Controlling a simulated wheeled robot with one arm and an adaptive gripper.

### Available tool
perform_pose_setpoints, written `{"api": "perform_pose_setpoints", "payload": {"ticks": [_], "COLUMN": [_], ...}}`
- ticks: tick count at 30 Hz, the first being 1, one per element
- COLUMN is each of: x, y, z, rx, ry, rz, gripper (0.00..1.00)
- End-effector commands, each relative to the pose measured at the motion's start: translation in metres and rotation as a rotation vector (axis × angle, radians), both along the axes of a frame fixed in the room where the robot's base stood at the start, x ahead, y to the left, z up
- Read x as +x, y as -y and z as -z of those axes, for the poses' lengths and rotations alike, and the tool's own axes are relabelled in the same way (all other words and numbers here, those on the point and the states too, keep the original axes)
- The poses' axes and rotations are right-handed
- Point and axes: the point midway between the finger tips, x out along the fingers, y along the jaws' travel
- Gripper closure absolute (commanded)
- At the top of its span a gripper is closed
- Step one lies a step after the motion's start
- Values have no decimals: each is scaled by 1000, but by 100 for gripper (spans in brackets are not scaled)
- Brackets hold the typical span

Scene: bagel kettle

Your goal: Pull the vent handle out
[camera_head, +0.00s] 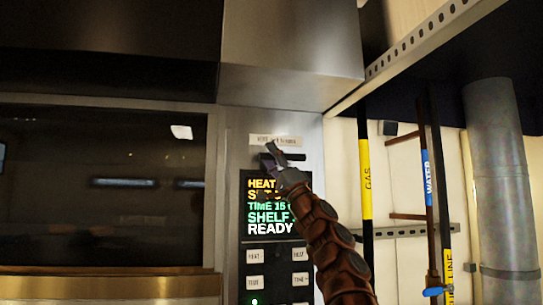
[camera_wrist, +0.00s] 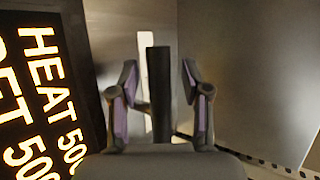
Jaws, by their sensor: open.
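The vent handle is a dark bar (camera_head: 293,157) on the steel panel, just under a pale label strip (camera_head: 277,141) whose small text is hard to read. In the wrist view the black handle (camera_wrist: 159,95) stands between the two fingers, with gaps visible on both sides. My gripper (camera_head: 272,155) is at the panel, over the handle's left part in the head view. In the wrist view my gripper (camera_wrist: 159,70) is open, its fingers either side of the bar and apart from it. The handle's lower end is hidden behind the gripper body.
A lit display (camera_head: 262,225) reading HEAT and READY sits below the handle, with several buttons (camera_head: 300,254) under it. A dark oven window (camera_head: 100,190) is at left. A steel hood (camera_head: 290,60) juts overhead. Pipes (camera_head: 365,180) and a grey duct (camera_head: 500,180) stand at right.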

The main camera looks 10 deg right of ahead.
Motion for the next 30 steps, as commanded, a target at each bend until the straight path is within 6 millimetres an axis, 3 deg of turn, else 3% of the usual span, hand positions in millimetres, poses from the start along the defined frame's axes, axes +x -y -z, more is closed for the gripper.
{"api": "perform_pose_setpoints", "payload": {"ticks": [3,16,30], "x": [0,0,0], "y": [0,0,-1], "z": [0,0,0], "rx": [0,0,0], "ry": [0,0,0], "rz": [0,0,-1], "gripper": [55,99,100]}}
